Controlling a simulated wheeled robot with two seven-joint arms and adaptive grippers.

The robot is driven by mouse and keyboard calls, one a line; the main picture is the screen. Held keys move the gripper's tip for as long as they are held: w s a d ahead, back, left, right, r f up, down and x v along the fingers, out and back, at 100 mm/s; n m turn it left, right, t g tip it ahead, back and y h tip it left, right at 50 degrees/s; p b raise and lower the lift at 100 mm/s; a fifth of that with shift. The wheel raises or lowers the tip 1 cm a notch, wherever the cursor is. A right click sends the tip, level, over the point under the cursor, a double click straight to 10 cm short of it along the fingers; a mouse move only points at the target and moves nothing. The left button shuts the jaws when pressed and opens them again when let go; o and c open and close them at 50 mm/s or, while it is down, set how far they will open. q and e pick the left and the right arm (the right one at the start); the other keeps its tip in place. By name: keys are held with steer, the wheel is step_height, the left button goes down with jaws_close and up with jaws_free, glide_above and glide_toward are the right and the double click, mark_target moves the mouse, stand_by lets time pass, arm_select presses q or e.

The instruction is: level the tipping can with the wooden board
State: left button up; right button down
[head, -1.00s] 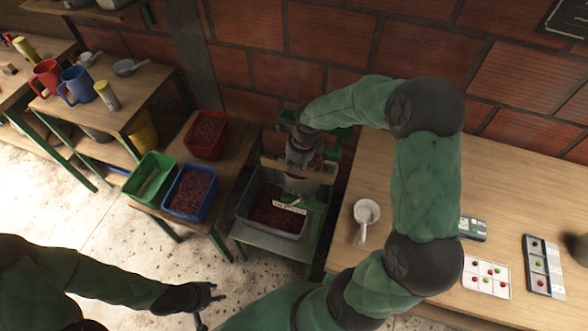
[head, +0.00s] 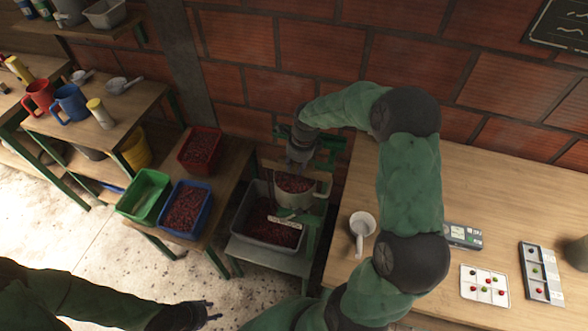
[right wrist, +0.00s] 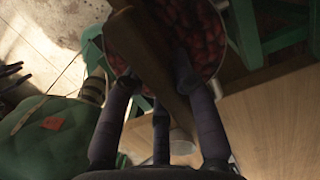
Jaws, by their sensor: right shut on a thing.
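The can (head: 296,189), pale and full of red cherries, sits over the grey bin (head: 240,222) in the head view. Its cherries (right wrist: 200,22) also show at the top of the right wrist view. My right gripper (head: 299,160) is just above the can's back rim. In the right wrist view its fingers (right wrist: 162,85) are closed around the dark brown wooden board (right wrist: 150,45), which slants across the can's mouth. Whether the board touches the cherries is unclear. In the head view the gripper largely hides the board. My left gripper (head: 212,312) is open and empty, low in the picture, away from the can.
Red (head: 199,150), green (head: 144,197) and blue (head: 185,209) crates stand left of the bin. A white scoop (head: 362,225) lies on the table (head: 400,285) at right, with sorting trays (head: 485,285) farther right. A brick wall is close behind the can.

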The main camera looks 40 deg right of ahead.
steer(key=shift+w+d, duration=2.5)
steer(key=shift+d, duration=0.65)
steer(key=shift+r+p, duration=2.15)
steer(key=shift+r, duration=0.65)
